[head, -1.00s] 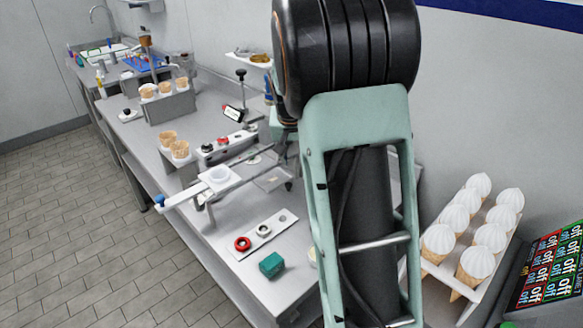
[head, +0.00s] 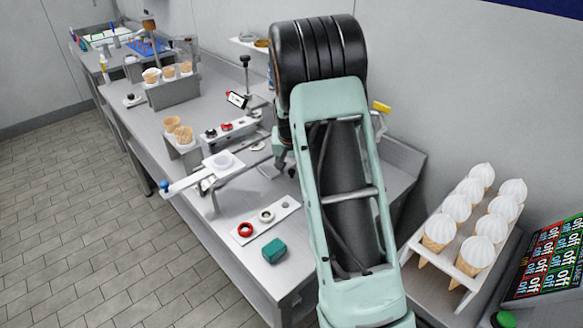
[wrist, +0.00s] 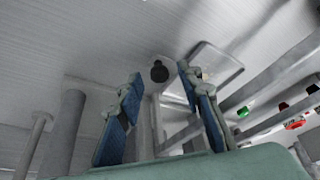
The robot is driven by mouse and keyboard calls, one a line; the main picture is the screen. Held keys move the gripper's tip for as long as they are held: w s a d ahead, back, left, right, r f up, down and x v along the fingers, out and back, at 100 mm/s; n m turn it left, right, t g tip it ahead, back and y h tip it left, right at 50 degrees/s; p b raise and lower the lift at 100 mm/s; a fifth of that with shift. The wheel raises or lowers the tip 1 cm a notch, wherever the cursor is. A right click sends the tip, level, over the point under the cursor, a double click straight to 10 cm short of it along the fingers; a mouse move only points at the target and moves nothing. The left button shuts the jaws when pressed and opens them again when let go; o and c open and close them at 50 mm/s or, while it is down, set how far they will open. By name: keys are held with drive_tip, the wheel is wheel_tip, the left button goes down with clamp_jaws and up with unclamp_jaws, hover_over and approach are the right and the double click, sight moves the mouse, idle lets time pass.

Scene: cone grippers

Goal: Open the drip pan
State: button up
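My gripper (wrist: 160,74) is open in the wrist view, its two blue-padded fingers apart with nothing between the pads. A small black knob (wrist: 159,72) on a pale round base shows in the gap, beyond the fingertips. Beside it on the right is a shallow, rounded rectangular outline (wrist: 217,66) in the metal surface, which may be the drip pan; I cannot tell for certain. In the head view my arm hides most of this area, and part of my gripper (head: 282,160) shows low over the steel counter (head: 220,262).
A white tray on a rail (head: 195,179) juts over the counter's front edge. A strip with rings (head: 266,217) and a green block (head: 274,251) lie nearer. Cones in a rack (head: 462,250) stand at right. Metal bars (wrist: 262,85) run close right of the fingers.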

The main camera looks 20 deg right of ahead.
drive_tip(key=shift+f, duration=0.1)
drive_tip(key=shift+c, duration=0.4)
clamp_jaws()
drive_tip(key=shift+s+d+f, duration=0.1)
drive_tip(key=shift+s+d, duration=0.1)
drive_tip(key=shift+s, duration=0.2)
drive_tip(key=s+d+b, duration=0.1)
drive_tip(key=s, duration=0.3)
drive_tip(key=s+d+b, duration=0.2)
drive_tip(key=s, duration=0.3)
drive_tip(key=s+d+b, duration=0.2)
drive_tip(key=s, duration=0.2)
drive_tip(key=shift+s+d, duration=0.25)
drive_tip(key=shift+s, duration=0.15)
drive_tip(key=shift+o, duration=0.4)
unclamp_jaws()
